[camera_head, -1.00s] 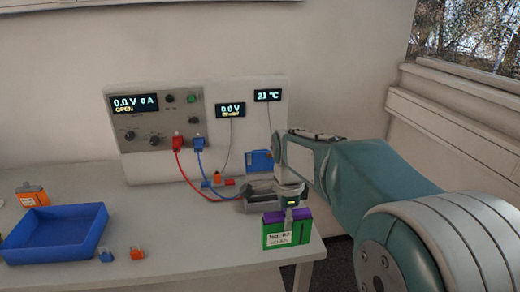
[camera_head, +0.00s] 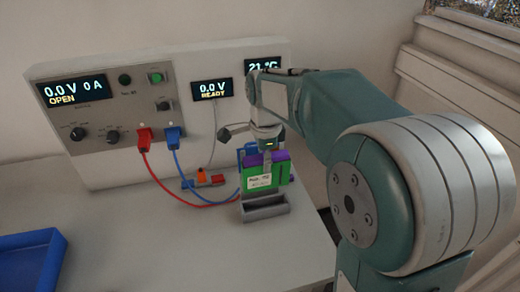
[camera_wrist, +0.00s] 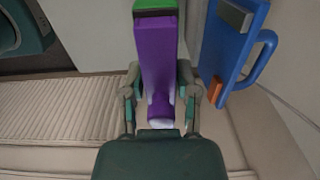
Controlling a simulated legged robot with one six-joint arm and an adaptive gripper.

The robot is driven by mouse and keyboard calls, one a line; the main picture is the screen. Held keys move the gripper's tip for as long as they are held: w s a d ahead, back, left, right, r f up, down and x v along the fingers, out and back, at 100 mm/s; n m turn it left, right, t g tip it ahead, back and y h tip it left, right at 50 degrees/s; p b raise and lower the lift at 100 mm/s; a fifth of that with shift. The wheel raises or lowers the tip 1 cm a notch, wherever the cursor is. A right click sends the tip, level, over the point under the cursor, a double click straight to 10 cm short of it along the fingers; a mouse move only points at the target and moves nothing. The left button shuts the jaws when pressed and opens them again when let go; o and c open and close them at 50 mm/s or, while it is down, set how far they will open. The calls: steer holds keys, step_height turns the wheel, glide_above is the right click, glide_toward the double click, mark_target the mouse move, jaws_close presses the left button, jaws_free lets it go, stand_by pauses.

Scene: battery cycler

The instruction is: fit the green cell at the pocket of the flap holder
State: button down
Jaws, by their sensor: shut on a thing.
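The green cell (camera_head: 258,182) has a purple top and a white label. It is upright in my gripper (camera_head: 268,152), which is shut on it. In the wrist view, its purple top (camera_wrist: 156,55) lies between the two fingers (camera_wrist: 160,95). The grey flap holder (camera_head: 266,211) is a low trough on the bench, directly below the cell in the head view. I cannot tell whether the cell's lower edge is inside the pocket or just above it. The blue flap (camera_wrist: 226,45), with a handle, stands open beside the cell; it is mostly hidden behind the cell in the head view.
The cycler panel (camera_head: 190,125) stands behind, its middle display reading READY. Red (camera_head: 160,184) and blue (camera_head: 205,204) leads run close to the holder's left. A small orange-and-red part (camera_head: 203,179) lies near them. A blue tray (camera_head: 30,262) is at far left. Bench between is clear.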

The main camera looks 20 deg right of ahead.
mark_target(264, 178)
steer(key=shift+f, duration=2.95)
steer(key=shift+s+f, duration=0.1)
steer(key=shift+f, duration=2)
stand_by(0.5)
steer(key=shift+c, duration=1.4)
jaws_free()
step_height(264, 178, up, 11)
steer(key=shift+f, duration=0.15)
steer(key=shift+s+r, duration=0.1)
steer(key=shift+r, duration=0.55)
steer(key=s+n+t, duration=0.5)
steer(key=s+n, duration=1.3)
steer(key=s, duration=0.2)
steer(key=shift+s+r, duration=0.25)
steer(key=shift+s, duration=0.05)
